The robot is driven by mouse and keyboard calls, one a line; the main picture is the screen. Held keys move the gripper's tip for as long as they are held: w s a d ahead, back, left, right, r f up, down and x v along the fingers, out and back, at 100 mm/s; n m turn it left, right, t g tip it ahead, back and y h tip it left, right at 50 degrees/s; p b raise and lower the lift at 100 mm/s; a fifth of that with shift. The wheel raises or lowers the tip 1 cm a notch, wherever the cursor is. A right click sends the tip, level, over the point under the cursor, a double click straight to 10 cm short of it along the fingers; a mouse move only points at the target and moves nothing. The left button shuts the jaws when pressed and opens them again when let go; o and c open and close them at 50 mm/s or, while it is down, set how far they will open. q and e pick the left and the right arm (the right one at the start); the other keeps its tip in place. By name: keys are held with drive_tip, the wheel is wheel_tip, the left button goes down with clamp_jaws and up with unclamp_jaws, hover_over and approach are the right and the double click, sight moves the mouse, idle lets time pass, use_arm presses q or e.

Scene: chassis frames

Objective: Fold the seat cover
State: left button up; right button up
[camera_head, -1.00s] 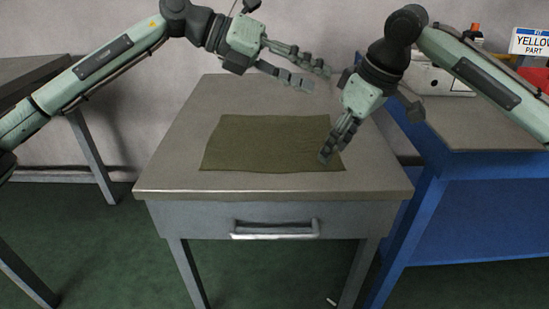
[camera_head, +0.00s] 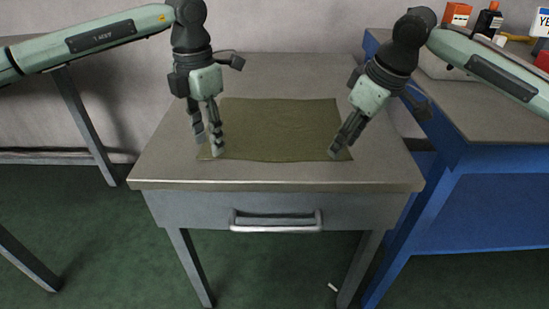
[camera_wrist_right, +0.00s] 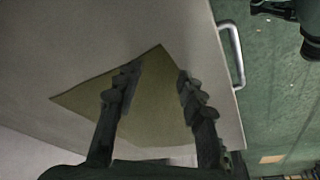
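The seat cover (camera_head: 279,130) is an olive-green rectangle lying flat on the grey table. My left gripper (camera_head: 209,148) points down at its front left corner, with its fingers a little apart and the corner partly hidden behind them. My right gripper (camera_head: 340,152) is at the front right corner. In the right wrist view, the fingers of the right gripper (camera_wrist_right: 158,80) are apart, with a corner of the seat cover (camera_wrist_right: 158,100) showing between them. I cannot tell whether either gripper touches the cloth.
The table (camera_head: 275,178) has a drawer with a metal handle (camera_head: 276,222) in front. A blue workbench (camera_head: 470,190) stands at the right, with an orange box (camera_head: 457,14) and a dark bottle (camera_head: 488,20) on it. Another table (camera_head: 85,120) stands at the left.

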use_arm(q)
drive_tip(key=shift+f, duration=0.5)
use_arm(e)
drive_tip(key=shift+f, duration=0.5)
use_arm(q)
drive_tip(key=shift+f, duration=0.25)
use_arm(e)
drive_tip(key=shift+f, duration=0.25)
use_arm(q)
drive_tip(key=c, duration=0.5)
use_arm(e)
drive_tip(key=c, duration=0.5)
use_arm(q)
clamp_jaws()
use_arm(e)
drive_tip(key=shift+f, duration=0.1)
clamp_jaws()
use_arm(q)
drive_tip(key=shift+r, duration=0.1)
